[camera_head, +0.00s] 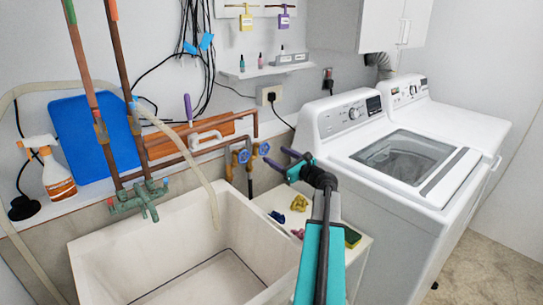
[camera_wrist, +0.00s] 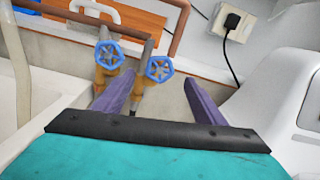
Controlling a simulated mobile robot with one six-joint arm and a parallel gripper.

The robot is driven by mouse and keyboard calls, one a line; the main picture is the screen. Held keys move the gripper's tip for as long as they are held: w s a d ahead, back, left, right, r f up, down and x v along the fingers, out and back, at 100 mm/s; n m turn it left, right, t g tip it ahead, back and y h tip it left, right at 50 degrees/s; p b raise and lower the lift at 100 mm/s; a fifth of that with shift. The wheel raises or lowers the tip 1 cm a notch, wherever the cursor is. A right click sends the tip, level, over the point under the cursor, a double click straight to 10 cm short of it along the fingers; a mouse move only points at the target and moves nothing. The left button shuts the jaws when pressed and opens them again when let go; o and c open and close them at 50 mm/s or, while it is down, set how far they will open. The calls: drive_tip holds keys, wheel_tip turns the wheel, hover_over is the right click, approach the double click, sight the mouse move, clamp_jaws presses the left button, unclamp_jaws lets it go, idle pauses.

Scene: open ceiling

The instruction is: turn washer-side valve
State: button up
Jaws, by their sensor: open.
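Two blue handwheel valves sit side by side on copper pipes against the wall, between the sink and the washer. The washer-side valve is the right one (camera_head: 264,149); in the wrist view it shows face-on (camera_wrist: 159,69). The sink-side valve (camera_head: 243,156) is just left of it, also in the wrist view (camera_wrist: 109,55). My gripper (camera_head: 275,157) is open and empty, its purple fingers pointing toward the valves. In the wrist view, the washer-side valve lies between the fingertips (camera_wrist: 158,79); the sink-side valve is left of the left finger. I see no contact with either wheel.
The utility sink (camera_head: 105,255) with its green faucet (camera_head: 140,197) is on the left. The white washer (camera_head: 400,165) stands close on the right. A wall outlet (camera_wrist: 230,22) is up right.

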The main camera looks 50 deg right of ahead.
drive_tip(key=s, duration=0.5)
drive_tip(key=shift+s+a+b, duration=0.15)
drive_tip(key=shift+a+b, duration=0.15)
drive_tip(key=shift+b, duration=0.05)
idle(0.4)
